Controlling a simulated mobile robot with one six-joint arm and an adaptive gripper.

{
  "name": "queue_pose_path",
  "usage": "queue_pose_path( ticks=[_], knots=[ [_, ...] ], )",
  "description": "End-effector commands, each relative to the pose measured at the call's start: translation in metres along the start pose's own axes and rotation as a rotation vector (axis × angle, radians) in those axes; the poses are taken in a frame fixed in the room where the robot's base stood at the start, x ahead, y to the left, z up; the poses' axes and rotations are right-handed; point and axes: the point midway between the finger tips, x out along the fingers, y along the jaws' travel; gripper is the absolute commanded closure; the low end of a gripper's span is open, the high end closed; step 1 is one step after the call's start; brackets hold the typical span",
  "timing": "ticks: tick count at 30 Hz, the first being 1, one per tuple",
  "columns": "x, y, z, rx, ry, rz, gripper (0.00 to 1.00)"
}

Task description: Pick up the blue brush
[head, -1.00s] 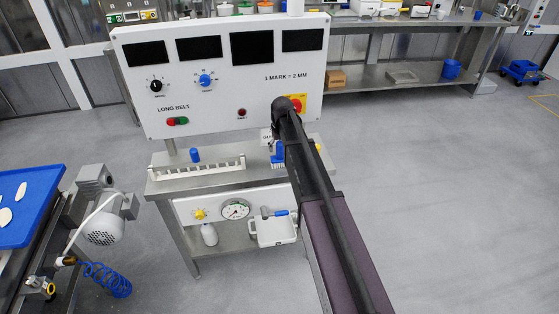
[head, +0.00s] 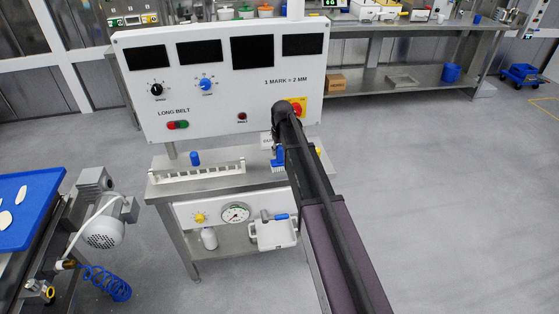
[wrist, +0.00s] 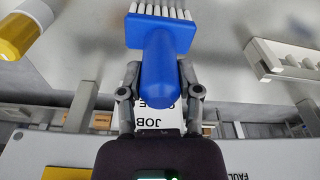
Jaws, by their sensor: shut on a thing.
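The blue brush (wrist: 160,55) has a blue handle and block with pale bristles. In the wrist view the bristles point to the top of the picture, away from my palm. My gripper (wrist: 160,80) is shut on the brush's handle, one finger on each side. In the head view the brush (head: 278,155) shows below the dark end of my arm, over the right part of the steel table (head: 215,181). My arm hides part of it there, and I cannot tell whether the bristles touch the table.
A white slotted rack (head: 200,172) and a blue cylinder (head: 195,158) are left of the brush. The control panel (head: 220,105) rises behind. A "JOB" card (wrist: 150,124) shows beyond the handle, and a yellow-and-white object (wrist: 25,30) at the wrist view's upper left.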

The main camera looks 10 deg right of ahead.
Motion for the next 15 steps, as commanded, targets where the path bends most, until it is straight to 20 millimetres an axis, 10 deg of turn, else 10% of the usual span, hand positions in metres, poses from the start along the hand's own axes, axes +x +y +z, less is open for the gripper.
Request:
queue_pose_path(
  ticks=[15],
  knots=[
    [-0.013,0.000,-0.002,0.000,0.000,0.000,1.00]
  ],
)
